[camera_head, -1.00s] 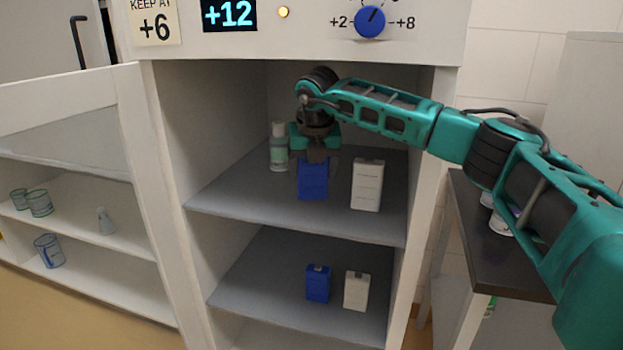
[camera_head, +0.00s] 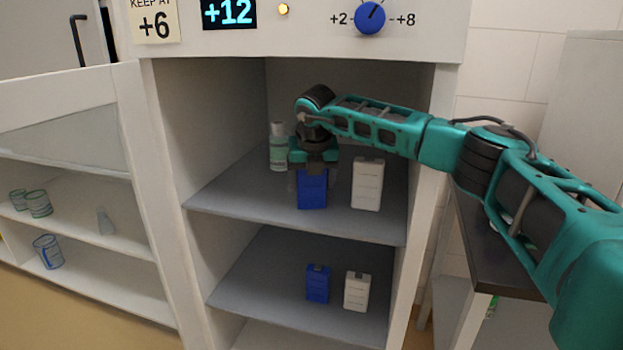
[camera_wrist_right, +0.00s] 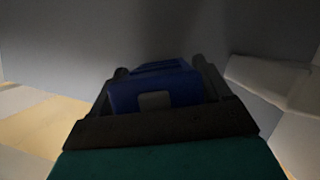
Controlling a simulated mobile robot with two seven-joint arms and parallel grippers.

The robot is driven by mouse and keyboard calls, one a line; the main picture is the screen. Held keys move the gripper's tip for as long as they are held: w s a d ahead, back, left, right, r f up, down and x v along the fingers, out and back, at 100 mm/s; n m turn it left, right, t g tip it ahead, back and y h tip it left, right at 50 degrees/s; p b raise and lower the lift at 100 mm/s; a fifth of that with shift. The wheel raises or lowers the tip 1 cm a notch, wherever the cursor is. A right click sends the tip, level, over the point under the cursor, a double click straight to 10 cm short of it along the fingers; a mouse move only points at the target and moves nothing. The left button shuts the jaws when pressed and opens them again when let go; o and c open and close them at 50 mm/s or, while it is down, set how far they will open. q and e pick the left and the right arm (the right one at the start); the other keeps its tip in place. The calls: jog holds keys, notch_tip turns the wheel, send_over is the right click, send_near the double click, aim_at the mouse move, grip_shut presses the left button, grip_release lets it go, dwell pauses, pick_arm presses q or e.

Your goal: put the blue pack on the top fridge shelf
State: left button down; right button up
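The blue pack (camera_head: 312,190) is upright at the top fridge shelf (camera_head: 235,196), between a bottle and a white pack. Its base looks at or just above the shelf surface; I cannot tell if it touches. My right gripper (camera_head: 314,168) reaches in from the right and is shut on the pack's upper part from above. In the right wrist view the blue pack (camera_wrist_right: 158,88) sits between the two dark fingers (camera_wrist_right: 162,75). A smaller-looking blue pack (camera_head: 318,284) stands on the lower shelf. My left gripper is not in view.
On the top shelf, a bottle (camera_head: 278,148) stands behind left and a white pack (camera_head: 367,184) close to the right. Another white pack (camera_head: 357,292) is on the lower shelf. The fridge door (camera_head: 150,190) is open at left. A dark-topped table (camera_head: 485,250) is at right.

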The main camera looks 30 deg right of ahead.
jog(key=o, duration=0.4)
jog(key=shift+s+r, duration=0.1)
jog(key=shift+r, duration=0.45)
jog(key=shift+s+a+r+p, duration=0.2)
jog(key=shift+s+r, duration=0.15)
jog(key=shift+r, duration=0.15)
jog(key=shift+s+a+r+p, duration=0.15)
jog(key=shift+s+r, duration=0.15)
jog(key=shift+r, duration=0.15)
jog(key=s+a, duration=0.1)
jog(key=s, duration=0.2)
jog(key=s+a, duration=0.2)
jog(key=s, duration=0.1)
jog(key=s+a, duration=0.2)
jog(key=s, duration=0.2)
jog(key=shift+s+a, duration=0.1)
jog(key=shift+f, duration=0.1)
